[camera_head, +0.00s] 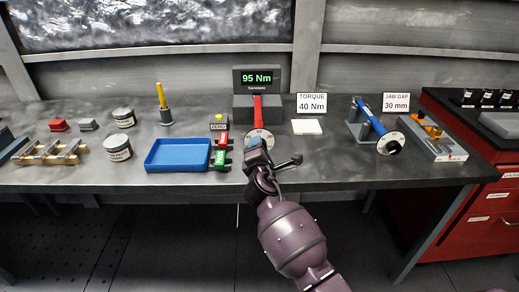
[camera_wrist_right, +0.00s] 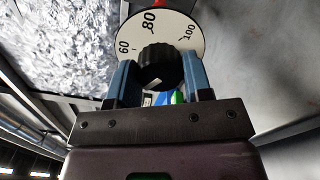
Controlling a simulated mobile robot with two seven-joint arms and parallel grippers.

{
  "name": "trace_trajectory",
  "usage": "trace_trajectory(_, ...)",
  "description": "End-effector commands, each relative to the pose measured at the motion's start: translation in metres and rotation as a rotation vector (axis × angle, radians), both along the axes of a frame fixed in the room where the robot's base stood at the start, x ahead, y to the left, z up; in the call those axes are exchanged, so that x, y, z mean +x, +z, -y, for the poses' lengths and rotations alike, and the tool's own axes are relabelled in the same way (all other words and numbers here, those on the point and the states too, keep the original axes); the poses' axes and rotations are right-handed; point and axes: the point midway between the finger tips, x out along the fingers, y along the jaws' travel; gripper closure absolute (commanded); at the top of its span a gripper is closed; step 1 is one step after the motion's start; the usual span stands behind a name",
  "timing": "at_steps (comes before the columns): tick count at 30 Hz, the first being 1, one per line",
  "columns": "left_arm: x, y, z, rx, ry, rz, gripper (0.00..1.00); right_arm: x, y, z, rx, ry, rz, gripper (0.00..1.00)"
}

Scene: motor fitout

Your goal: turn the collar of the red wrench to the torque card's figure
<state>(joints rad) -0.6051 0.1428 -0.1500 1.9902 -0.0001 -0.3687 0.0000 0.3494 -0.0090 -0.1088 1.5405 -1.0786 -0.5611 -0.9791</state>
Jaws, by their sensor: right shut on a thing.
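The red wrench (camera_head: 257,108) lies in a grey stand at the middle of the bench, its handle end toward me. Its white dial (camera_head: 256,134) also shows in the right wrist view (camera_wrist_right: 183,22), with 60, 80 and 100 readable. A red tip shows at the dial's top edge, between 80 and 100. My right gripper (camera_head: 257,147) is shut on the black ribbed collar (camera_wrist_right: 161,66), one blue finger on each side. The display (camera_head: 259,79) above the wrench reads 95 Nm. The torque card (camera_head: 311,103) reads 40 Nm. My left gripper is out of view.
A blue wrench (camera_head: 372,119) in a stand and a 30 mm jaw gap card (camera_head: 396,102) are at right. Bench around the white pad (camera_head: 307,127) is clear.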

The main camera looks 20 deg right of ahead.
Motion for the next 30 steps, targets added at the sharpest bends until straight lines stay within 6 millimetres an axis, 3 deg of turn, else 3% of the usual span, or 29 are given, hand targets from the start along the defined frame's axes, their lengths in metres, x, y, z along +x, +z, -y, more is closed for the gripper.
trace_trajectory(1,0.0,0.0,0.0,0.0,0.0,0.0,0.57,0.0,-0.001,0.0,0.0,0.0,-0.001,0.78)
trace_trajectory(2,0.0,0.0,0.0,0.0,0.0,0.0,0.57,0.0,-0.001,0.0,0.0,0.0,-0.001,0.51)
trace_trajectory(6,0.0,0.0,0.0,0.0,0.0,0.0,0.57,0.0,-0.001,0.0,-0.001,0.0,-0.002,0.3)
trace_trajectory(19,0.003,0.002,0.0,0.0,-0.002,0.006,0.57,-0.009,-0.001,-0.003,-0.001,0.0,-0.002,0.29)
trace_trajectory(30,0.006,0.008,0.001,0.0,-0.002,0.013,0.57,-0.068,-0.001,-0.019,0.0,-0.001,-0.002,0.29)
